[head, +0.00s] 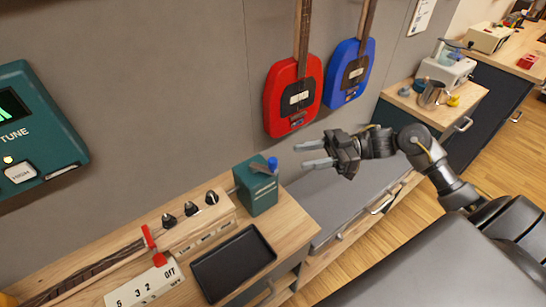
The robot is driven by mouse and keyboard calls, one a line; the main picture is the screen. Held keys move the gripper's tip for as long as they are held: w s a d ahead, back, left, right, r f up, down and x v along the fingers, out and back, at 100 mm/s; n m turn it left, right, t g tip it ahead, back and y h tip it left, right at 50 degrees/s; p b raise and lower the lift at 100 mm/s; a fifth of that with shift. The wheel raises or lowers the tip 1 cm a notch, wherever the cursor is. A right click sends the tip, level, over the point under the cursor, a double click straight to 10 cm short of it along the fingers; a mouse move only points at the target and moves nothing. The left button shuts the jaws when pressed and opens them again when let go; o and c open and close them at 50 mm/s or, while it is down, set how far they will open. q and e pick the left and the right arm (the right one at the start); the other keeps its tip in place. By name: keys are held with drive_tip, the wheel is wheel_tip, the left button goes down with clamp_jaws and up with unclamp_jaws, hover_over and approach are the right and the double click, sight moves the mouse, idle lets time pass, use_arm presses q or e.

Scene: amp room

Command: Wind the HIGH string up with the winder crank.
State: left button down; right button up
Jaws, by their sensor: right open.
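A teal box (256,194) with a grey crank arm and a blue knob (272,163) stands on the wooden bench; it looks like the winder crank. To its left is a wooden headstock (200,230) with several black pegs (190,208) and a red clip (152,244). On the wall, a teal tuner (40,130) reads "TUNE", with a "HIGH" plate (20,172) and a small lit yellow lamp. My left gripper is out of view.
A black tray (234,262) lies before the headstock, beside a white numbered strip (146,285). A red guitar (292,98) and a blue one (347,75) hang on the wall. A grey surface (335,205) lies below my right gripper.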

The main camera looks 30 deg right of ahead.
sight(273, 160)
drive_tip(key=p+x, duration=0.2)
drive_tip(key=x, duration=0.5)
drive_tip(key=shift+w+a+r, duration=0.15)
drive_tip(key=shift+w+a, duration=0.3)
drive_tip(key=shift+a, duration=0.4)
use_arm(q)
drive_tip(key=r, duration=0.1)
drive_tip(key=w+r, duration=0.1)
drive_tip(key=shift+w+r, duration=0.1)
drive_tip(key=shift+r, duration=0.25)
use_arm(e)
drive_tip(key=shift+c, duration=0.3)
